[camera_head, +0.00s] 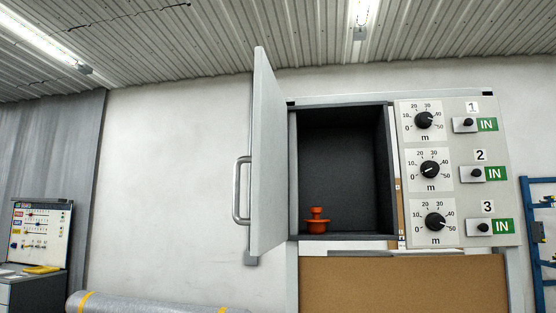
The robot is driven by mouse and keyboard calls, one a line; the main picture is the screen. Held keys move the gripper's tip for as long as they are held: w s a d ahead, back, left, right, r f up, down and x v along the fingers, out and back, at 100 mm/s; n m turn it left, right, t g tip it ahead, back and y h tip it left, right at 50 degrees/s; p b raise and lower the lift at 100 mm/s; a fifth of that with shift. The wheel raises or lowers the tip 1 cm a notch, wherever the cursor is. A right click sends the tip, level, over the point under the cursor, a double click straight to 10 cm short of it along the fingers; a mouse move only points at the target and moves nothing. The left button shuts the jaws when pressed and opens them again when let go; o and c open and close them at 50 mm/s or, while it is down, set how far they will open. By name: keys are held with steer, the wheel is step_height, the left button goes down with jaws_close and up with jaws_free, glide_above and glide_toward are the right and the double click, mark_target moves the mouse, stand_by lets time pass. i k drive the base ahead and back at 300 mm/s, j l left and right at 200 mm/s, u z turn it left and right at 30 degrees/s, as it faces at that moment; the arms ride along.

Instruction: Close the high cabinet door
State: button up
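The high cabinet (391,110) is mounted up at the middle right, with a dark, open interior. Its light grey door (269,150) is hinged at the left side of the opening and stands wide open, swung outward. A metal bar handle (238,190) sits on the door's left-facing side. An orange, knob-shaped object (317,221) stands on the cabinet floor near the left. My gripper is not in view.
A panel with several dials and switches (458,170) is right of the opening. A brown board (403,285) is below. A blue rack (538,235) stands at far right. A grey roll (150,303) lies at lower left, near a workbench (35,290). The wall left of the door is bare.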

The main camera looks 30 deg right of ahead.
mark_target(269, 221)
steer(key=i+j+z, duration=0.2)
steer(key=z, duration=0.25)
steer(key=i+j+z, duration=0.15)
steer(key=j+z, duration=0.25)
steer(key=i+j+z, duration=0.15)
steer(key=j+z, duration=0.15)
steer(key=z, duration=0.15)
